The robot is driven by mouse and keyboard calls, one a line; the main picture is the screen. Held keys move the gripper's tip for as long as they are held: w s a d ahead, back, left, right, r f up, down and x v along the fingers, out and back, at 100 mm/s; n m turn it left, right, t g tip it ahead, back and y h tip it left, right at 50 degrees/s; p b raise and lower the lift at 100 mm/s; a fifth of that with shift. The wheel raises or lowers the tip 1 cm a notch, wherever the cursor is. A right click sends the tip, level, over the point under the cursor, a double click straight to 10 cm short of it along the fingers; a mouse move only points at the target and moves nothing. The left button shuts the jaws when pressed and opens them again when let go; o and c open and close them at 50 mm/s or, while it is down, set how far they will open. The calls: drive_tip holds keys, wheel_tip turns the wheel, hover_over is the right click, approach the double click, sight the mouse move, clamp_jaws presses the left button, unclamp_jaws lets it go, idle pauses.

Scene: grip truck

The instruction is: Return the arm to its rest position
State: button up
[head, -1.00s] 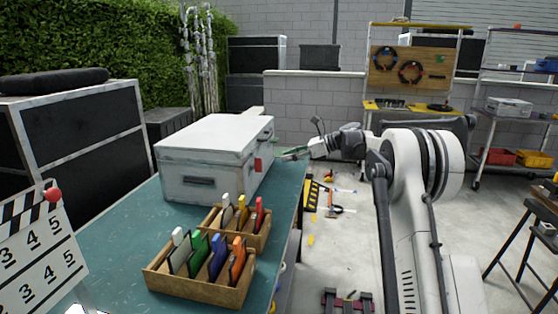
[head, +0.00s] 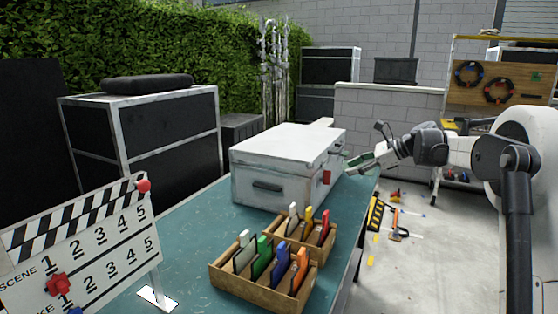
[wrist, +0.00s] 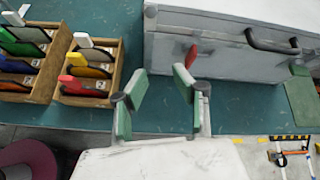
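My arm reaches in from the right in the head view, with my gripper (head: 358,163) at the right end of the white case (head: 285,160), near the table's right edge. In the wrist view my gripper (wrist: 158,92) has its green-padded fingers apart with nothing between them. The case with its dark handle (wrist: 272,42) and red latch (wrist: 192,54) lies just beyond the fingertips. I cannot tell whether a finger touches it.
Two wooden trays of coloured cards, a front one (head: 225,280) and a rear one (head: 328,252), stand on the teal table (head: 190,225). A clapperboard (head: 80,250) stands at the left. Tools (head: 390,215) lie on the floor at the right. Black cases (head: 170,135) stand behind.

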drive_tip(key=s+a+r+n+h, duration=0.1)
drive_tip(key=s+a+n+h, duration=0.3)
drive_tip(key=s, duration=0.9)
drive_tip(key=s+a+r+n+h, duration=0.15)
drive_tip(key=s+a+n, duration=0.35)
drive_tip(key=s, duration=0.9)
drive_tip(key=s+d+f+n+h, duration=0.1)
drive_tip(key=s+f+n, duration=0.2)
drive_tip(key=s, duration=0.4)
drive_tip(key=s+d+f+n+t+h, duration=0.1)
drive_tip(key=s+f+n, duration=0.3)
drive_tip(key=s, duration=0.4)
drive_tip(key=s+d+f+n+h, duration=0.1)
drive_tip(key=s+f+n+h, duration=0.1)
drive_tip(key=s+f+n, duration=0.2)
drive_tip(key=s, duration=0.3)
drive_tip(key=shift+s+d+f, duration=0.15)
drive_tip(key=shift+s+d, duration=0.05)
drive_tip(key=shift+o, duration=0.5)
drive_tip(key=shift+h, duration=0.25)
